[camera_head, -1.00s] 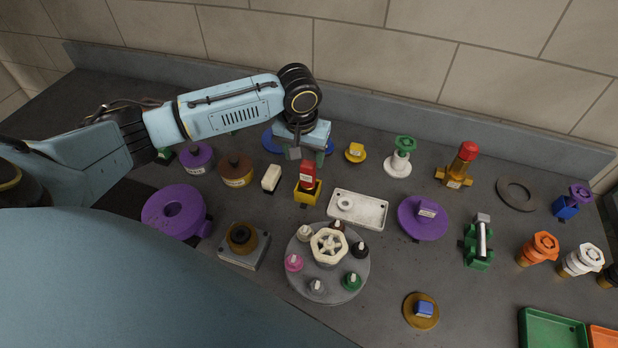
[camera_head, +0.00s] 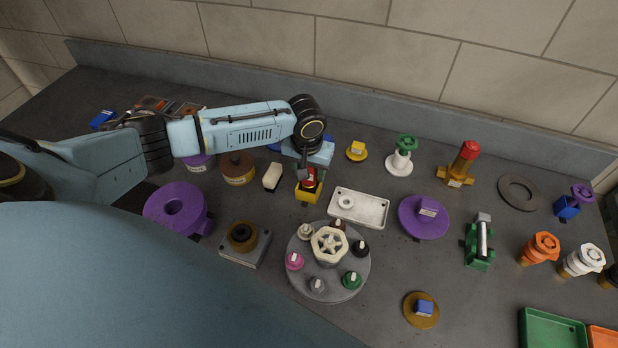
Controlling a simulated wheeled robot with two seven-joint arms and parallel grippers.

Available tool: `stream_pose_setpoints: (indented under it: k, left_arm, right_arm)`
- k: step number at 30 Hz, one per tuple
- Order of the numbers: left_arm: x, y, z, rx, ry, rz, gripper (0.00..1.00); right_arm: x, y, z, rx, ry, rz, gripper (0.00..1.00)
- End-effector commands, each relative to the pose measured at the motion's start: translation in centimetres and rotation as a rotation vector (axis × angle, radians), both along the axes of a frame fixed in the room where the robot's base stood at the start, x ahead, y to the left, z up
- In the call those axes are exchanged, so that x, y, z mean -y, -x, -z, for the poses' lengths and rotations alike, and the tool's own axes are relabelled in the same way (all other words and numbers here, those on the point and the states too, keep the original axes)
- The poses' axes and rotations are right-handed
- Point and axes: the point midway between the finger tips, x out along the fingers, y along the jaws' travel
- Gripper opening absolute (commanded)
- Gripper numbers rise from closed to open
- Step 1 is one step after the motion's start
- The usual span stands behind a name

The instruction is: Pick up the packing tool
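No label I can read names the packing tool. A red upright piece (camera_head: 310,184) stands in a small yellow holder (camera_head: 308,196) near the middle of the bench and may be it. My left gripper (camera_head: 306,171) is right over the red piece and hides its upper part. Its fingertips are small and partly hidden, so I cannot tell whether they are apart or touch the piece. My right gripper is not in view.
Close by are a white block (camera_head: 272,176), a brown round part (camera_head: 236,168), a white tray (camera_head: 374,208) and a grey disc with several knobs (camera_head: 303,279). A large purple ring (camera_head: 160,211) lies at left. A green bin (camera_head: 537,332) is at lower right.

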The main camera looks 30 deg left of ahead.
Motion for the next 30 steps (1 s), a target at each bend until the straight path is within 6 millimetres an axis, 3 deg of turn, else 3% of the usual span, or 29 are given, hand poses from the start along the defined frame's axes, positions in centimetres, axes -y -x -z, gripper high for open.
stream_pose_setpoints:
  k: [1,9,17,30]
  left_arm:
    - [0.0,0.0,0.0,0.000,0.000,0.000,0.41]
    - [0.0,0.0,-0.1,0.001,0.000,-0.001,0.10]
    - [0.0,-0.1,-0.6,0.002,0.001,-0.001,0.10]
    - [0.0,-0.1,-8.5,0.004,0.002,0.000,0.10]
  right_arm:
    - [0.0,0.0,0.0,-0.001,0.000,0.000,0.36]
    - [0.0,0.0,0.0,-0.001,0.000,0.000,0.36]
    - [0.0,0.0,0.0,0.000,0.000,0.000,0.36]
    - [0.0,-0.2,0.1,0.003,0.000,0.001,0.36]
